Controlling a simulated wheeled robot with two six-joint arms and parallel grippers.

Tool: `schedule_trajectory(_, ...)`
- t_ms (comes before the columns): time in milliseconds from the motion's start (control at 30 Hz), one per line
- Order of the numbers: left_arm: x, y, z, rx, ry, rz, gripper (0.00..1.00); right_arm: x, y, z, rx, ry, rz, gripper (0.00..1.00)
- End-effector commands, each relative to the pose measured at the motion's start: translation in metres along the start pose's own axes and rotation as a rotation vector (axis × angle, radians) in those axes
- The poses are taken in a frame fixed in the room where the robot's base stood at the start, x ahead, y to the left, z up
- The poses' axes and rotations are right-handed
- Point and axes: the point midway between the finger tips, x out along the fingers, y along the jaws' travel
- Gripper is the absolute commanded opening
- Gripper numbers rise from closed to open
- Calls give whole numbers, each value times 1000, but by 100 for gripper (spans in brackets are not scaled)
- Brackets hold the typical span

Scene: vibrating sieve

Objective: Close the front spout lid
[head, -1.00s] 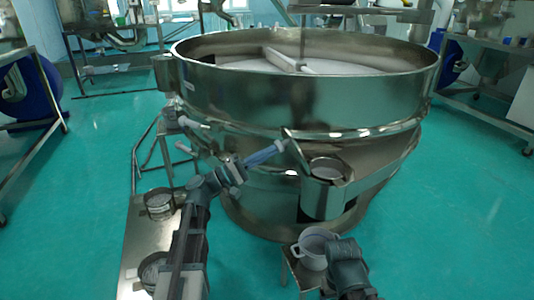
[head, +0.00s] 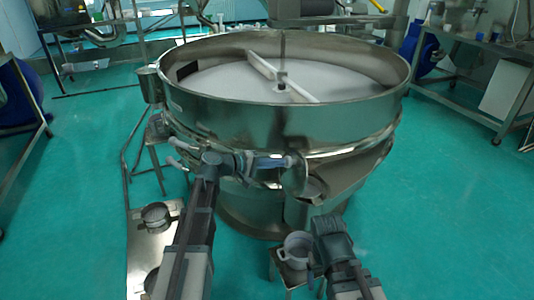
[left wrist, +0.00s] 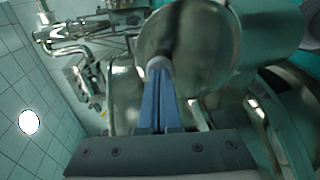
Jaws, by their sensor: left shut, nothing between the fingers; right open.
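The front spout (head: 345,185) juts from the front of the big steel sieve (head: 200,110). Its round metal lid (head: 296,176) stands raised on edge at the spout's left side, and the spout mouth (head: 315,189) is partly uncovered. In the left wrist view the lid (left wrist: 215,45) shows as a shiny disc just beyond the fingertips. My left gripper (head: 290,162) is shut and empty, its blue fingers (left wrist: 160,95) pointing at the lid. I cannot tell whether they touch it. My right gripper (head: 328,228) is low in front of the spout, its fingers mostly hidden.
A pot (head: 294,250) sits on a small stand below the spout, close to my right gripper. A metal bench (head: 140,245) with round containers is at the left. Open green floor (head: 450,220) lies to the right.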

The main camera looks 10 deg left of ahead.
Motion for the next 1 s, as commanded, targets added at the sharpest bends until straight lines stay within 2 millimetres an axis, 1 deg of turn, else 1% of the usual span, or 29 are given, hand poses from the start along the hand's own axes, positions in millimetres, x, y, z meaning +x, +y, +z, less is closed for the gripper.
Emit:
schedule_trajectory(33, 5, 16, -1, 3, -2, -41, 0, -23, 2, 1, 0, 0, 0, 79)
schedule_trajectory(100, 14, 20, 0, 5, -3, -103, 0, -37, 4, 2, 0, 0, 0, 79)
schedule_trajectory(300, 44, 28, 0, 12, -3, -290, 0, -74, 7, 4, 1, 0, 0, 79)
schedule_trajectory(500, 76, 30, 1, 20, -4, -480, 0, -99, 10, 6, 1, 0, 0, 79)
schedule_trajectory(600, 92, 28, 1, 24, -4, -575, 0, -108, 10, 6, 1, 0, 0, 79)
schedule_trajectory(733, 112, 24, 1, 28, -4, -698, 0, -115, 11, 7, 1, 0, 0, 79)
schedule_trajectory(867, 132, 17, 2, 33, -3, -822, 0, -117, 11, 7, 1, 0, 0, 79)
schedule_trajectory(1000, 152, 7, 2, 37, -2, -949, 0, -114, 11, 7, 1, 0, 0, 79)
